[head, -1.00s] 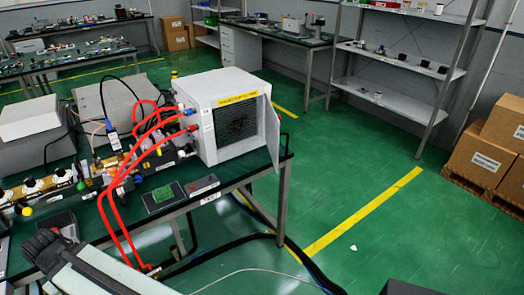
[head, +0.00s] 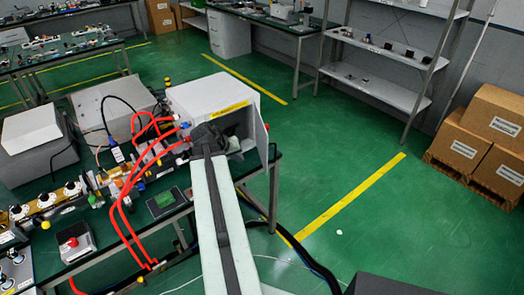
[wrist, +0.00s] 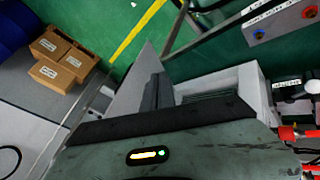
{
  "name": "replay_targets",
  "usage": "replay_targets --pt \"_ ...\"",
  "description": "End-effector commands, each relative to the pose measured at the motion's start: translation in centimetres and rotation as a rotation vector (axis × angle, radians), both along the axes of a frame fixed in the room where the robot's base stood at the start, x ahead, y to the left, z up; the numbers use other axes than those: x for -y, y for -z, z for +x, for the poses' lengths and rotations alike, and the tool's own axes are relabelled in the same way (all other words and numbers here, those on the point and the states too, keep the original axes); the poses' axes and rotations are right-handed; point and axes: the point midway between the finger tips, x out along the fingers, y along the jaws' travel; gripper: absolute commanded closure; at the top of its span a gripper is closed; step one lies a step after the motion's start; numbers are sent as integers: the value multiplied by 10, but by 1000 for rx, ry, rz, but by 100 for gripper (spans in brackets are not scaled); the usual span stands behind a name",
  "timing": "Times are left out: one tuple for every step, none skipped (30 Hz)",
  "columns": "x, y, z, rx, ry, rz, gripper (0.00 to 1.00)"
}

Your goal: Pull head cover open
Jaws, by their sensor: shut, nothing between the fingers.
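The white box (head: 200,92) of the generator head stands at the table's right end, with a yellow label on its top front edge. Its cover (head: 262,135) is a thin white panel hinged at the right side and standing swung out from the front. In the wrist view the cover (wrist: 138,82) is a pale slanted panel beside my fingers, and the box (wrist: 248,84) is to their right. My gripper (head: 213,138) is at the box's front opening, left of the cover, and hides most of that opening. Its dark fingers (wrist: 156,92) are shut and empty. Contact with the cover cannot be told.
Red hoses (head: 120,200) run from the box's left side down over the table edge. A green-screened device (head: 165,202) and a red-button box (head: 75,243) lie on the table. Green floor right of the table is open, up to the cardboard boxes (head: 490,130).

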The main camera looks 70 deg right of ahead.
Motion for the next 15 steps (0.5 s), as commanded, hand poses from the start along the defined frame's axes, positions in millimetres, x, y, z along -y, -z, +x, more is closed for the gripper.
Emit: replay_targets --pt "6 -5 -8 -1 15 -8 100" --pt "7 -5 -11 -1 19 -11 100" --pt "8 -5 -13 -2 22 -13 100" --pt "9 -4 -13 -2 23 -13 100" --pt "9 -3 -13 -2 22 -13 100" --pt "10 -1 -13 -2 22 -13 100" --pt "11 2 -13 -2 22 -12 100" --pt "12 5 -14 -2 22 -12 100" --pt "15 10 -14 -2 22 -12 100" --pt "18 15 -15 -2 22 -12 100" --pt "21 21 -16 -3 22 -11 100" --pt "26 28 -17 -3 22 -12 100" --pt "29 34 -19 -2 22 -12 100" --pt "33 40 -20 -2 22 -12 100" --pt "39 47 -22 -2 23 -12 100"
